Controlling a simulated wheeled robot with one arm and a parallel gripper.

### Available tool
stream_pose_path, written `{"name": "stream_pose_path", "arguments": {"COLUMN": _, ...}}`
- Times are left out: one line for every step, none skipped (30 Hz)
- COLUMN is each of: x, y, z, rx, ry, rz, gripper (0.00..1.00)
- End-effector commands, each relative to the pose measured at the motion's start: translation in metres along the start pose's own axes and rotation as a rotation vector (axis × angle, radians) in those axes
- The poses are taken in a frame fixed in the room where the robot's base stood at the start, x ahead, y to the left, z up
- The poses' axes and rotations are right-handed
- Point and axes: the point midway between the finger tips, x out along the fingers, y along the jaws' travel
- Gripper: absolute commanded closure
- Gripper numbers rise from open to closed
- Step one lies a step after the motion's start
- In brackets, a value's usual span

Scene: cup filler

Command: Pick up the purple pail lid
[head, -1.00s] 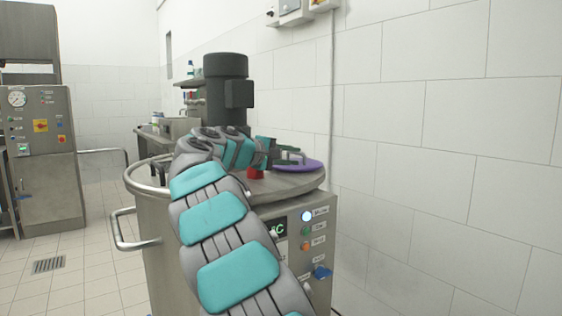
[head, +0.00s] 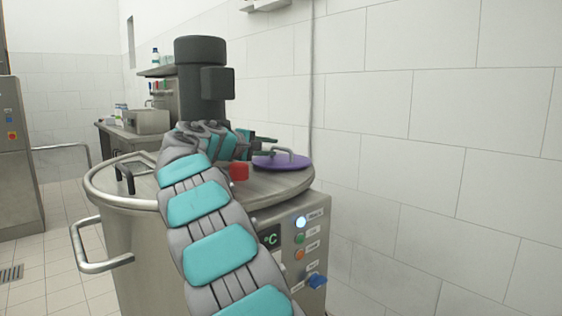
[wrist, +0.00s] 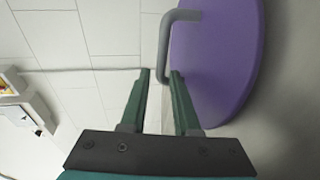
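The purple pail lid (head: 270,161) lies flat on the steel top of the vat, near its right back edge, with a grey bar handle (head: 291,151) standing up from it. The lid (wrist: 230,65) fills the upper right of the wrist view, and its handle (wrist: 163,50) rises on its left side. My gripper (head: 268,146) is just above and to the left of the handle in the head view.
The steel vat (head: 120,240) carries a dark motor (head: 202,80), a red block (head: 239,172) and a black handle (head: 130,172) on top. A tiled wall (head: 440,150) stands close on the right. A steel rail handle (head: 100,255) sticks out at the vat's left.

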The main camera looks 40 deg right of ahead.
Motion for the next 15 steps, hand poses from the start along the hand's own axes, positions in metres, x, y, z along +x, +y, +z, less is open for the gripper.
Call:
{"name": "stream_pose_path", "arguments": {"x": 0.009, "y": 0.001, "z": 0.0, "rx": 0.0, "ry": -0.002, "rz": -0.002, "gripper": 0.7}}
{"name": "stream_pose_path", "arguments": {"x": 0.013, "y": 0.001, "z": 0.0, "rx": 0.0, "ry": -0.002, "rz": -0.002, "gripper": 0.7}}
{"name": "stream_pose_path", "arguments": {"x": 0.017, "y": 0.0, "z": 0.0, "rx": -0.001, "ry": -0.002, "rz": -0.002, "gripper": 0.7}}
{"name": "stream_pose_path", "arguments": {"x": 0.02, "y": 0.0, "z": 0.0, "rx": -0.001, "ry": -0.002, "rz": -0.002, "gripper": 0.7}}
{"name": "stream_pose_path", "arguments": {"x": 0.022, "y": 0.0, "z": 0.0, "rx": -0.001, "ry": -0.002, "rz": -0.002, "gripper": 0.7}}
{"name": "stream_pose_path", "arguments": {"x": 0.023, "y": 0.0, "z": 0.0, "rx": -0.001, "ry": -0.001, "rz": -0.001, "gripper": 0.7}}
{"name": "stream_pose_path", "arguments": {"x": 0.023, "y": 0.0, "z": 0.0, "rx": -0.001, "ry": -0.001, "rz": -0.001, "gripper": 0.7}}
{"name": "stream_pose_path", "arguments": {"x": 0.023, "y": 0.0, "z": 0.0, "rx": -0.001, "ry": -0.001, "rz": -0.001, "gripper": 0.7}}
{"name": "stream_pose_path", "arguments": {"x": 0.023, "y": 0.0, "z": 0.0, "rx": -0.001, "ry": -0.001, "rz": -0.001, "gripper": 0.7}}
{"name": "stream_pose_path", "arguments": {"x": 0.023, "y": 0.0, "z": 0.0, "rx": -0.001, "ry": -0.001, "rz": -0.001, "gripper": 0.7}}
{"name": "stream_pose_path", "arguments": {"x": 0.023, "y": 0.0, "z": 0.0, "rx": -0.001, "ry": -0.001, "rz": 0.0, "gripper": 0.7}}
{"name": "stream_pose_path", "arguments": {"x": 0.023, "y": 0.0, "z": 0.0, "rx": -0.001, "ry": -0.001, "rz": 0.0, "gripper": 0.72}}
{"name": "stream_pose_path", "arguments": {"x": 0.023, "y": 0.0, "z": 0.0, "rx": -0.001, "ry": 0.0, "rz": 0.0, "gripper": 0.76}}
{"name": "stream_pose_path", "arguments": {"x": 0.023, "y": 0.0, "z": 0.0, "rx": -0.002, "ry": 0.0, "rz": -0.001, "gripper": 0.79}}
{"name": "stream_pose_path", "arguments": {"x": 0.023, "y": -0.001, "z": 0.0, "rx": -0.001, "ry": 0.0, "rz": -0.001, "gripper": 0.84}}
